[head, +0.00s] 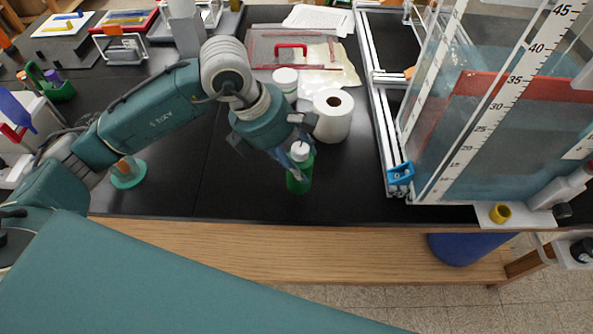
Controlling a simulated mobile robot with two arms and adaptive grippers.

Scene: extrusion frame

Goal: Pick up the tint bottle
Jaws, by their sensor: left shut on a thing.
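A small green bottle with a pale top (299,180), which looks like the tint bottle, stands upright near the front of the black bench. My left gripper (300,152) comes down on it from above and behind, and its fingers are shut around the bottle's upper part. The fingers hide some of the bottle's top. I cannot tell whether its base touches the bench. My right gripper does not show in the head view.
A white paper roll (333,116) stands close behind the bottle, to the right. A white-lidded jar (285,80) is behind my wrist. A large scaled clear tank (480,110) in an extrusion frame fills the right. The bench's wooden front edge (300,250) is near.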

